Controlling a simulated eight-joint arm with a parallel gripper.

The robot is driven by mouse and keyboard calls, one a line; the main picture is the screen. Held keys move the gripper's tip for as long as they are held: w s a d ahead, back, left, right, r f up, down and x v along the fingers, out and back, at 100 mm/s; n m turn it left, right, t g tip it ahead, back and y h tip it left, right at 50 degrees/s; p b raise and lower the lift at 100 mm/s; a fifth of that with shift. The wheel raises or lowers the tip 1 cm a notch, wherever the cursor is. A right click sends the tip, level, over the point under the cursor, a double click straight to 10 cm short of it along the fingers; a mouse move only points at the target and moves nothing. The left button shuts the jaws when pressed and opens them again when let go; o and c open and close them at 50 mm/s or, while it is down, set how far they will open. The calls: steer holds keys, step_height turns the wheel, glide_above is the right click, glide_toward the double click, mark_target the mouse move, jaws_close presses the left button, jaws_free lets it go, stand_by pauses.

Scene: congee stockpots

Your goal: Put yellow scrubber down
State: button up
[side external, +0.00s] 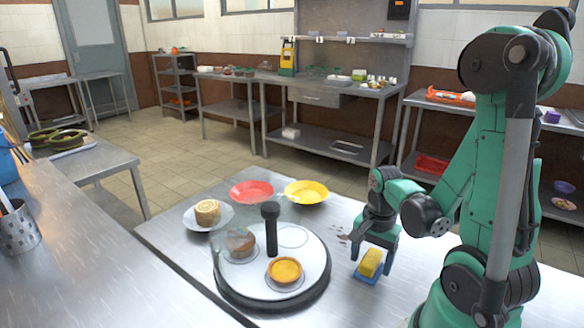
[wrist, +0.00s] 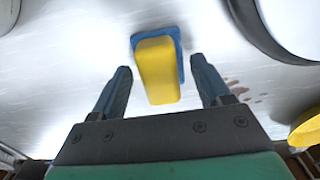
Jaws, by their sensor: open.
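The yellow scrubber (side external: 371,262) is a yellow block on a flat blue base (side external: 367,278), at the right of the front metal table. In the wrist view the yellow block (wrist: 158,72) lies between my fingers, with the blue base (wrist: 176,42) showing around its far end. I cannot tell if the base is part of the scrubber. My gripper (side external: 372,266) points down over it. In the wrist view my gripper (wrist: 161,75) is open, one finger on each side of the block, with visible gaps. The blue base appears to rest on the table.
A round white turntable (side external: 250,283) with a black post (side external: 270,229), a tart (side external: 285,270) and a glass-covered item (side external: 239,243) stands left of my gripper. Red (side external: 251,192) and yellow (side external: 306,191) plates lie behind. Brown stains mark the table beside my gripper.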

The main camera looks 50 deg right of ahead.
mark_target(371, 257)
steer(key=shift+r, duration=0.1)
step_height(371, 257, up, 11)
steer(key=w+a+n+t, duration=0.2)
steer(key=w+a+n, duration=0.1)
steer(key=n, duration=0.3)
steer(key=w+a+n+t, duration=0.2)
steer(key=w+a+n, duration=0.1)
steer(key=a+n, duration=0.2)
steer(key=w+a+r+n+t, duration=0.1)
steer(key=w+a+n+t, duration=0.2)
steer(key=n, duration=0.4)
steer(key=shift+w+a, duration=0.6)
steer(key=shift+a, duration=0.35)
